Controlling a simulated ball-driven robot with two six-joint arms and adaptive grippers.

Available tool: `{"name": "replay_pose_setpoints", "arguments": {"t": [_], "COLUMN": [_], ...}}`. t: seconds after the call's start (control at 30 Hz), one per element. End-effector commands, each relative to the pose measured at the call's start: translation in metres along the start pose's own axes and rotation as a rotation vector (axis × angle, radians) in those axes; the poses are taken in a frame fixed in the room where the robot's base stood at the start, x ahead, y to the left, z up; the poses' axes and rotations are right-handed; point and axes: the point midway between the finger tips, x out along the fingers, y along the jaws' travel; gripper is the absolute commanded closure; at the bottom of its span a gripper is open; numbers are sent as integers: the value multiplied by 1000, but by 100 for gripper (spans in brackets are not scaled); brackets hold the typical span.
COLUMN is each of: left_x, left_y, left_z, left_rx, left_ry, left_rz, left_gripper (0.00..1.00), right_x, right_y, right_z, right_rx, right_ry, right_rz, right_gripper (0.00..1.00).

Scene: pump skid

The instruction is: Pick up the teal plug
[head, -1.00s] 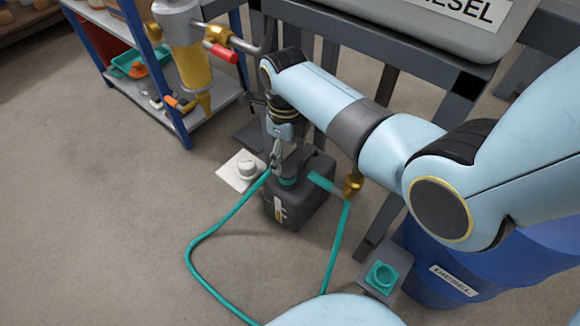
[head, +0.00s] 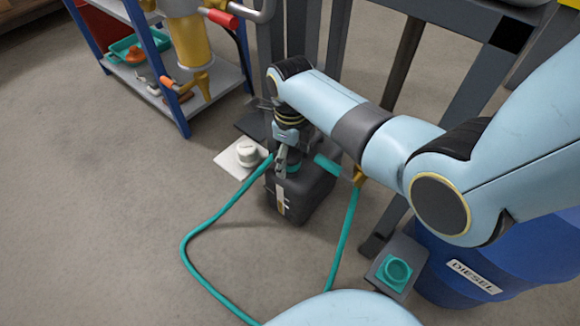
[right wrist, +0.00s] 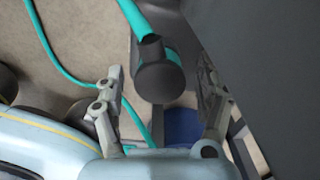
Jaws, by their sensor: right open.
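A teal piece (head: 293,168) that looks like the teal plug shows at the top of the dark canister (head: 300,198), partly hidden by my right gripper (head: 284,160). In the right wrist view, a dark round end (right wrist: 160,78) on a teal line (right wrist: 137,17) lies between the spread fingers of my right gripper (right wrist: 160,100). The fingers are open; I see no grip on it. A teal hose (head: 195,225) loops over the floor in front of the canister. My left gripper is not in view.
A grey block with a teal round socket (head: 395,272) stands by the blue diesel drum (head: 470,262). A white pad with a round knob (head: 247,153) lies left of the canister. Frame legs stand behind. A shelf (head: 215,95) is at upper left. The left floor is clear.

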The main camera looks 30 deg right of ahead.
Motion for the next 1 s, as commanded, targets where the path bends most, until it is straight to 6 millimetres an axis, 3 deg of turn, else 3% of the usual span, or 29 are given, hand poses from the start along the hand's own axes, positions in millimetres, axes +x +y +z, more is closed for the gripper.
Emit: {"name": "replay_pose_setpoints", "arguments": {"t": [0.3,0.87,1.0], "left_x": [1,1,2], "left_y": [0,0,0], "left_z": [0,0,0], "left_rx": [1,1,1], "left_ry": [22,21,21], "left_rz": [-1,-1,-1], "left_gripper": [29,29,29], "right_x": [2,2,2], "right_y": [0,0,0], "right_z": [0,0,0], "right_rx": [0,0,0], "right_ry": [-1,0,0], "right_rz": [0,0,1], "right_gripper": [28,100,100]}}
